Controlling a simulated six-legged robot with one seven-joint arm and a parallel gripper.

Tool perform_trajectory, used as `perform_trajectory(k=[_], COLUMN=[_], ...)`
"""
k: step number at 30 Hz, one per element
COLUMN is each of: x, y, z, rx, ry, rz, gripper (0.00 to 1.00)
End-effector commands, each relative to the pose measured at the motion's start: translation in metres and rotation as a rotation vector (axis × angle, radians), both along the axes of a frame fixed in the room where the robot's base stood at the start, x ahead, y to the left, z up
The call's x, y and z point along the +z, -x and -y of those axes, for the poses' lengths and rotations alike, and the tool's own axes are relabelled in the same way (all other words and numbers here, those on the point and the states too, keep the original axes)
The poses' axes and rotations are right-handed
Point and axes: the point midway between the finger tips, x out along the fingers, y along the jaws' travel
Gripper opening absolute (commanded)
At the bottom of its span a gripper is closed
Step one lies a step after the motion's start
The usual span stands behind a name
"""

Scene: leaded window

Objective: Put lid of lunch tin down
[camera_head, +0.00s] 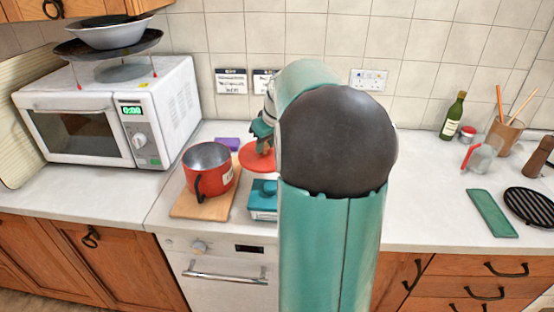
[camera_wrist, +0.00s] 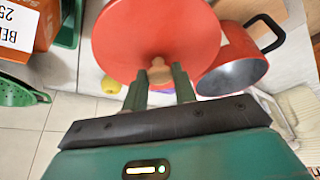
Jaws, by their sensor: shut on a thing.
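My gripper (camera_head: 262,137) is shut on the wooden knob of a round red lid (camera_head: 254,158). In the wrist view, the fingers (camera_wrist: 160,82) stand on both sides of the knob (camera_wrist: 159,71), with the red disc (camera_wrist: 150,30) beyond. The lid matches the red pot (camera_head: 210,172) in colour. That pot stands open on a wooden board (camera_head: 200,208), left of my gripper. A teal-topped box (camera_head: 263,196), perhaps the lunch tin, stands right of the board, partly hidden by my arm. I cannot tell whether the lid touches the counter.
A purple block (camera_head: 228,143) lies behind the pot. A white microwave (camera_head: 110,115) stands at the left. At the right are a green bottle (camera_head: 453,115), a glass jug (camera_head: 482,158), a teal slab (camera_head: 492,213) and a black trivet (camera_head: 530,207). My arm hides the middle of the counter.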

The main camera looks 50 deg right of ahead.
Motion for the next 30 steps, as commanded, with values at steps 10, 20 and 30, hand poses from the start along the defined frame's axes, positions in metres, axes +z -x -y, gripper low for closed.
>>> perform_trajectory(k=[10,20,30], x=[-0.036,-0.083,-0.119], y=[-0.038,-0.057,-0.06], z=[0.063,0.097,0.103], rx=[-0.003,-0.002,-0.001], ry=[-0.003,-0.001,-0.003], rz=[-0.003,-0.001,-0.003], gripper=[0.05,0.05,0.05])
